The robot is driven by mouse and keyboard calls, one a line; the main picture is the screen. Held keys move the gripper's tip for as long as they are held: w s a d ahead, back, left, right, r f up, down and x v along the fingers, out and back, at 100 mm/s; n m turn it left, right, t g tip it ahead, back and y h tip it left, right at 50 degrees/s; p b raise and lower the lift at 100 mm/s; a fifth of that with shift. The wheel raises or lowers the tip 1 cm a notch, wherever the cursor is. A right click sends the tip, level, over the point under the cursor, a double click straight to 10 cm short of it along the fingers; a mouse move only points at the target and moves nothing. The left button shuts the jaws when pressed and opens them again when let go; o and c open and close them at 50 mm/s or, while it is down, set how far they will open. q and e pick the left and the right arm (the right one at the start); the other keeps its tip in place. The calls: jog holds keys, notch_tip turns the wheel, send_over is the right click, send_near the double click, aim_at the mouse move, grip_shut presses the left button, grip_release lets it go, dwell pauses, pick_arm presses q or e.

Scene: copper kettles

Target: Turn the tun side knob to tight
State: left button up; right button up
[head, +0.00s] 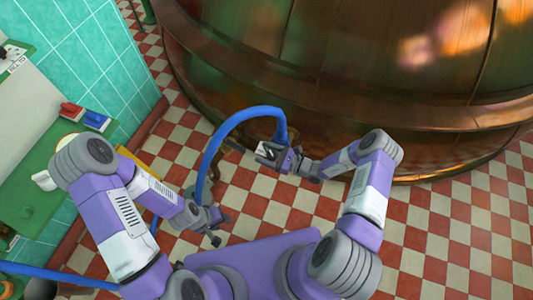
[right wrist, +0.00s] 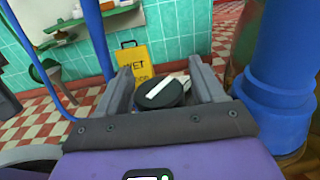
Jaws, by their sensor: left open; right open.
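The side knob (right wrist: 168,93) is a round black knob with a white bar across its face, seen in the right wrist view. My right gripper (right wrist: 165,85) is open, with one finger on each side of the knob; whether they touch it I cannot tell. In the head view my right gripper (head: 268,152) is beside the lower wall of the big copper tun (head: 330,110), where the blue hose ends. My left gripper (head: 214,228) is open and empty, low over the checkered floor, away from the tun. Any tight mark by the knob cannot be read.
A thick blue hose (head: 220,135) arches between my arms; blue hose also stands close right of my right gripper (right wrist: 288,85). A yellow wet-floor sign (right wrist: 134,66) stands beyond. A green bench (head: 60,145) with red and blue items lines the left wall. Floor at right is clear.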

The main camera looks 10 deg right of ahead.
jog(key=c, duration=0.9)
jog(key=m+t+h+p, duration=0.2)
jog(key=h+p, duration=0.1)
jog(key=m+t+h+p, duration=0.2)
jog(key=h+p, duration=0.1)
jog(key=d+m+t+h+p, duration=0.1)
jog(key=m+t+h+p, duration=0.1)
jog(key=m+p, duration=0.1)
jog(key=shift+w+r+h+p, duration=0.2)
jog(key=shift+w+h+p, duration=0.1)
jog(key=shift+h+p, duration=0.15)
jog(key=shift+c, duration=0.2)
jog(key=shift+w+d+f+m+t+h+p, duration=0.15)
jog(key=shift+m+t+h+p, duration=0.2)
jog(key=shift+m+h+p, duration=0.6)
jog(key=shift+s+d+f+m+t+h+p, duration=0.15)
jog(key=shift+m+t+h+p, duration=0.3)
jog(key=shift+h, duration=0.85)
jog(key=shift+w+r, duration=0.1)
jog(key=o, duration=0.9)
jog(key=shift+o, duration=0.2)
jog(key=shift+d, duration=0.1)
